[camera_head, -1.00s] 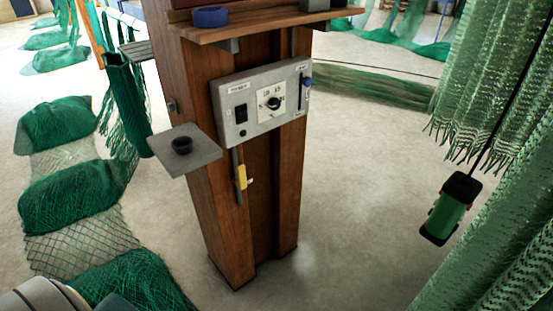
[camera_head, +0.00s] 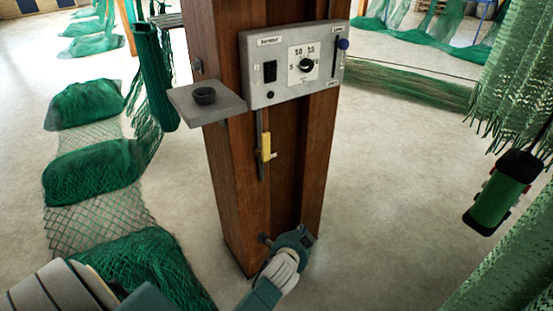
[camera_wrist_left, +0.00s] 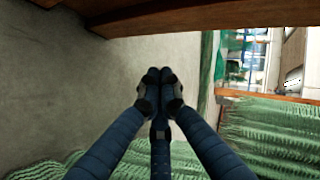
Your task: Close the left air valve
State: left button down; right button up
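A yellow valve handle (camera_head: 266,147) is on a thin vertical pipe on the front of the wooden post, below the grey control panel. It stands upright, roughly along the pipe. It is the only such valve I can make out, and it does not show clearly in the left wrist view. My left gripper (camera_head: 298,236) is low in front of the post, well below the valve and apart from it. In the left wrist view its fingers (camera_wrist_left: 158,78) are drawn together with nothing between them. My right gripper is not in view.
The grey control panel (camera_head: 293,64) has a dial, a switch and a blue-knobbed slider. A grey shelf (camera_head: 222,112) with a black cup (camera_head: 204,95) sticks out left of the pipe. Green nets (camera_head: 92,176) lie at left. A green device (camera_head: 503,190) hangs at right. Floor right of the post is clear.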

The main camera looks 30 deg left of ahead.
aim_at(265, 146)
pick_arm(q)
jog(key=w+a+r+t+y+b, duration=0.1)
jog(key=a+r, duration=0.3)
jog(key=r, duration=0.8)
jog(key=w+a+r+m+t+y+b, duration=0.1)
jog(key=a+r+t+y+b, duration=0.1)
jog(key=r, duration=1)
jog(key=shift+w+a+r+m+t+y, duration=0.25)
jog(key=shift+a+t+y, duration=0.25)
jog(key=shift+a+y, duration=0.7)
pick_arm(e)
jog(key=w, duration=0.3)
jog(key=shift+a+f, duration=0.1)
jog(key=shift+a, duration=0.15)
pick_arm(q)
jog(key=b+x, duration=0.2)
jog(key=x, duration=0.8)
jog(key=s, duration=0.1)
jog(key=s+a+p, duration=0.1)
jog(key=s, duration=0.1)
jog(key=shift+s+a+f, duration=0.15)
jog(key=shift+s, duration=0.15)
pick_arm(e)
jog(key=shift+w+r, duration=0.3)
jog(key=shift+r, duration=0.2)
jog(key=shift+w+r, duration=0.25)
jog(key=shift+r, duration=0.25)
